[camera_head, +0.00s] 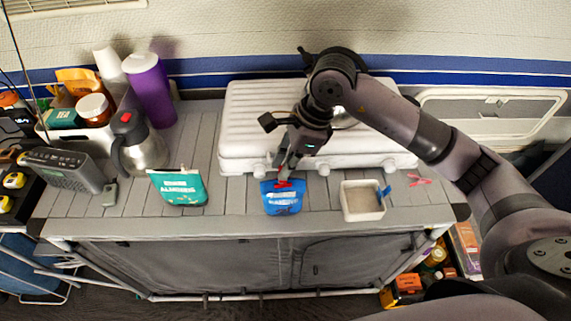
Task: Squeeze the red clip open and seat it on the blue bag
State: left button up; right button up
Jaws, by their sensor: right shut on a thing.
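The blue bag (283,201) stands upright near the front edge of the grey slatted counter. My right gripper (285,178) points down just above the bag's top edge. It is shut on the red clip (284,184), which shows at the fingertips against the top of the bag. I cannot tell from here whether the clip's jaws are around the bag's top or only in front of it. Another red clip (419,180) lies on the counter at the right. My left gripper is not in view.
A teal bag (180,188) stands to the left and a small open white box (362,203) to the right. A steel jug (144,147), purple cup (150,90) and radio (65,170) fill the left end.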

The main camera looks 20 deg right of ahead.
dwell(0.3)
jog(key=o, duration=0.8)
jog(key=shift+r, duration=0.1)
notch_tip(320, 180, up, 7)
jog(key=p, duration=0.3)
dwell(0.8)
dwell(0.5)
